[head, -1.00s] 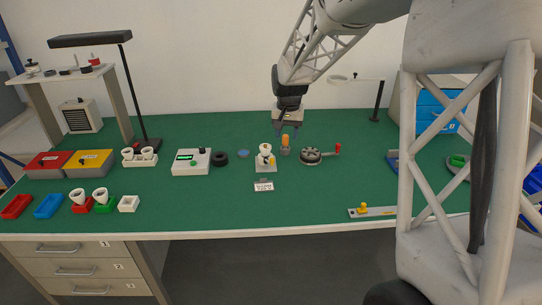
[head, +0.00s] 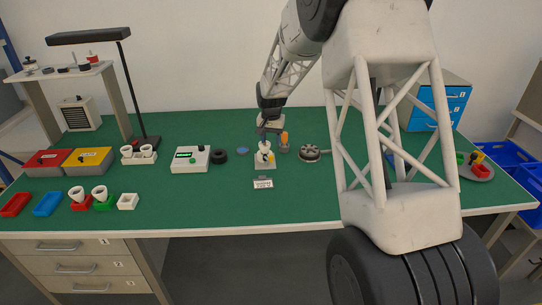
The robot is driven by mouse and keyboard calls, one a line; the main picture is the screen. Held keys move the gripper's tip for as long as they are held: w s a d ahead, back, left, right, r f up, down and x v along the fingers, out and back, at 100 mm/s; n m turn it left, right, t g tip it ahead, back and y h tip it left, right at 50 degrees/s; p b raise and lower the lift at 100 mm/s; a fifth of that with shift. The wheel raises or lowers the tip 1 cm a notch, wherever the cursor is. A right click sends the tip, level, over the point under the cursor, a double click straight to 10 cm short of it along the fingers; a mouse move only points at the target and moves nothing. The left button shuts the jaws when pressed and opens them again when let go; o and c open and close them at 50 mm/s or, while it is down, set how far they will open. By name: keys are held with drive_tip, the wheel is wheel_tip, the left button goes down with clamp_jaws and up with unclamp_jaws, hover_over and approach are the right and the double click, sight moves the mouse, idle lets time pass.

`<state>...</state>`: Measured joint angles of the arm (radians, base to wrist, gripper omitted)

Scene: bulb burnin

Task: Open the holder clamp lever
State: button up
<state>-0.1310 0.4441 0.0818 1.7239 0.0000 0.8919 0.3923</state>
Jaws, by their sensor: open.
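The holder (head: 265,164) is a small pale block on the green bench, right of the meter box, with a white round part and a small yellow part on top. The yellow part may be its clamp lever; it is too small to be sure. My gripper (head: 266,137) points down just above and behind the holder, its fingers apart and nothing seen between them. I cannot tell whether a fingertip touches the holder.
An orange-handled tool (head: 284,140) stands close right of the holder. A white meter box (head: 191,160) and black ring (head: 219,157) are left. A label card (head: 262,183) lies in front; the bench front is clear.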

sight(271, 156)
drive_tip(key=shift+f, duration=0.2)
drive_tip(key=shift+f, duration=3.7)
drive_tip(key=shift+c, duration=0.5)
clamp_jaws()
